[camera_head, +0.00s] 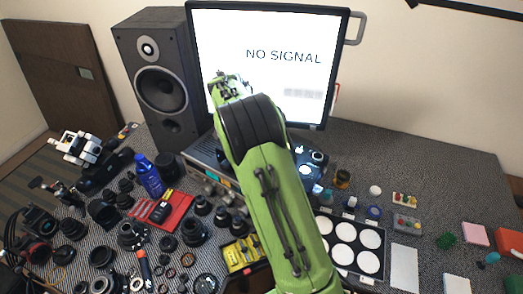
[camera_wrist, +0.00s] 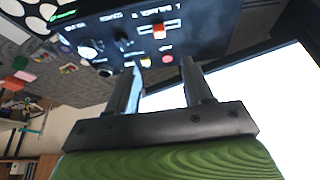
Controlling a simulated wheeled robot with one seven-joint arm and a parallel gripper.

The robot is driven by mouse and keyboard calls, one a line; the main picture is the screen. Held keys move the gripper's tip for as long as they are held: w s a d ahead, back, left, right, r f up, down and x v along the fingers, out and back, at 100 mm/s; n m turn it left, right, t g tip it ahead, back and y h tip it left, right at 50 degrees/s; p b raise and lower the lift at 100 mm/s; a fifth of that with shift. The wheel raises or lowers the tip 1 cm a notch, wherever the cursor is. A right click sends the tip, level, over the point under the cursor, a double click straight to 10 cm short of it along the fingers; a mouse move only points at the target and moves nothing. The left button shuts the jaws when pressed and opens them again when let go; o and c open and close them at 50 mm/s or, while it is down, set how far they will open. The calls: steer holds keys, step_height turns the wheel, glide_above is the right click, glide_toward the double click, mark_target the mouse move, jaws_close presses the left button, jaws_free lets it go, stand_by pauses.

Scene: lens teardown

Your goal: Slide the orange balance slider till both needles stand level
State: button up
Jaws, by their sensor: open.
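The orange balance slider (camera_wrist: 159,31) is a small block in a pale slot on a dark panel (camera_wrist: 200,28) in the wrist view, where the panel lettering appears upside down. My gripper (camera_wrist: 158,66) is open and empty, its two dark fingers pointing towards the panel and apart from the slider. In the head view my gripper (camera_head: 230,85) is raised in front of the monitor, small and seen from behind. The slider is not distinguishable in the head view. I cannot make out either needle in either view.
A silver knob (camera_wrist: 90,48), a black knob (camera_wrist: 123,42) and a red button (camera_wrist: 167,58) are near the slider. The monitor (camera_head: 290,40) reads "NO SIGNAL". A black speaker (camera_head: 160,80) stands left. Lenses and parts crowd the table, with a red tray (camera_head: 180,208).

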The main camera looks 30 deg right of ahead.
steer(key=p+x, duration=0.1)
steer(key=x, duration=1.4)
steer(key=shift+a, duration=0.1)
jaws_close()
